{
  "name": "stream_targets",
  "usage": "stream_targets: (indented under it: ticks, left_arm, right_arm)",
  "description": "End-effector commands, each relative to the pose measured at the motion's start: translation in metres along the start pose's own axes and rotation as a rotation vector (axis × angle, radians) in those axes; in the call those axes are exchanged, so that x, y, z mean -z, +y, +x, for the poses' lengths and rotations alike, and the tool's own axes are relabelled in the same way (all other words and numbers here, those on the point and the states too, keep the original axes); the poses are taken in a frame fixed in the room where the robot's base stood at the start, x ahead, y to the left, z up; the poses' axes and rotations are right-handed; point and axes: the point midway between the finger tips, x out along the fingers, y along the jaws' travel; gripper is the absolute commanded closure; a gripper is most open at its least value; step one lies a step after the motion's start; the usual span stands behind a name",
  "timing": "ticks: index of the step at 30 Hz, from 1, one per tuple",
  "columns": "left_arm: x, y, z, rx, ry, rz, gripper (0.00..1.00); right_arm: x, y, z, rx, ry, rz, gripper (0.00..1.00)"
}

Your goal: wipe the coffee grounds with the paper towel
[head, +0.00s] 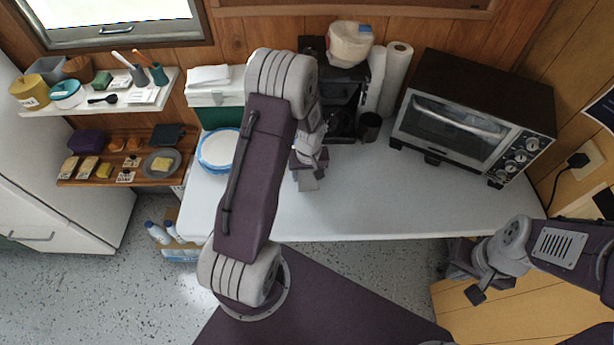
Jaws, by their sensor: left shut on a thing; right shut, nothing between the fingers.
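My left gripper (308,172) points down over the white table (400,205), in front of the dark coffee machine. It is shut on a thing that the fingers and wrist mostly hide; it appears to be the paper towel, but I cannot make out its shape. I cannot make out any coffee grounds on the table; my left arm covers part of the surface. My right gripper (464,270) is shut and empty, low at the right beyond the table's front edge.
A toaster oven (465,115) fills the table's right back. Two white rolls (396,80) and a dark cup (369,127) stand beside the coffee machine (342,92). Blue-rimmed plates (217,150) and a green-and-white box (216,100) are at the left. The front right of the table is clear.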

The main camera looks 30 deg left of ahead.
Motion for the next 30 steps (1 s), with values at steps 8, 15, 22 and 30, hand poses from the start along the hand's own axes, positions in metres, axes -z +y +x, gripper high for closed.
stream_targets:
  ticks: [8, 15, 22, 30]
  left_arm:
    - [0.008, 0.001, -0.029, -0.001, 0.002, 0.001, 0.92]
    - [0.014, 0.002, -0.049, -0.001, 0.001, 0.004, 0.92]
    - [0.015, 0.002, -0.052, -0.001, 0.001, 0.004, 0.92]
    - [0.015, 0.003, -0.051, -0.001, 0.001, 0.004, 0.92]
  right_arm:
    - [0.003, -0.001, -0.027, 0.000, 0.000, 0.000, 1.00]
    - [0.005, -0.001, -0.045, 0.000, 0.000, 0.000, 1.00]
    - [0.005, -0.001, -0.047, 0.000, -0.001, 0.000, 1.00]
    - [0.005, -0.001, -0.047, 0.000, 0.000, 0.000, 1.00]
